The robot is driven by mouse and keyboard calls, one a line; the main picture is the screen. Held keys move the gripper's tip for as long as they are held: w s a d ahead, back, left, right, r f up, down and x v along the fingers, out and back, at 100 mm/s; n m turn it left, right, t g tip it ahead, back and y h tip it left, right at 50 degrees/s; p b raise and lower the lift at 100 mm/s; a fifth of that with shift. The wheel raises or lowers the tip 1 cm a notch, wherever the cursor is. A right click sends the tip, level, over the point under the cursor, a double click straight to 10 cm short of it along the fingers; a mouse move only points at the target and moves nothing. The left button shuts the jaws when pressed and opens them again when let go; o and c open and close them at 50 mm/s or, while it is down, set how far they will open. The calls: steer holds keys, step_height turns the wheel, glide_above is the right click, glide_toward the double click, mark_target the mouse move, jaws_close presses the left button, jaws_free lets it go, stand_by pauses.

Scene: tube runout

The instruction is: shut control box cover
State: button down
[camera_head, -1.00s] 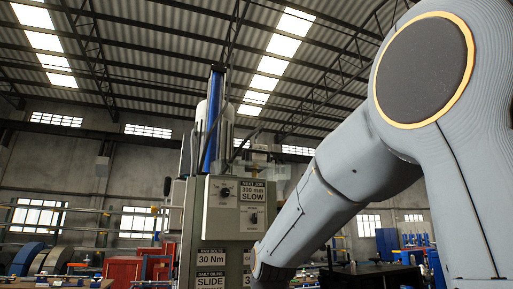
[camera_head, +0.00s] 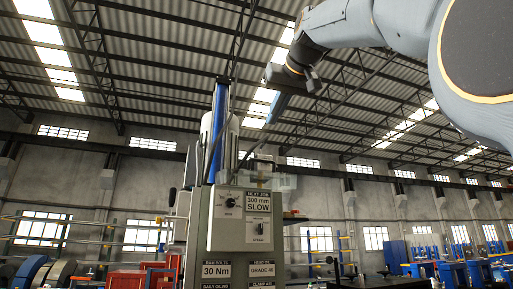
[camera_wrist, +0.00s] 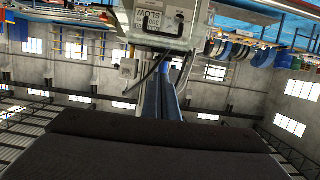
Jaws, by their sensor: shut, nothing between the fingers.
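The control box (camera_head: 240,218) is a pale grey panel with two knobs and a "300 mm SLOW" label, on the front of a grey machine. It also shows upside down at the top of the wrist view (camera_wrist: 158,22). A see-through panel that looks like the cover (camera_head: 278,180) stands raised at the box's upper right. Its hinge and exact tilt are hard to make out. My gripper (camera_head: 277,112) is shut and empty, above and right of the box, pointing down, apart from the cover. A dark broad part of my gripper fills the bottom of the wrist view.
A blue column (camera_head: 217,125) rises behind the box beside a pale cylinder. Label plates (camera_head: 216,270) sit below the box. Blue and red workshop furniture stands in the background. The air between my gripper and the box looks clear.

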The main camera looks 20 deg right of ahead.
steer(key=w+f+p, duration=0.2)
steer(key=w+f, duration=0.4)
steer(key=w, duration=0.3)
steer(key=shift+f, duration=0.25)
steer(key=shift+d+f, duration=0.1)
steer(key=shift+f, duration=0.05)
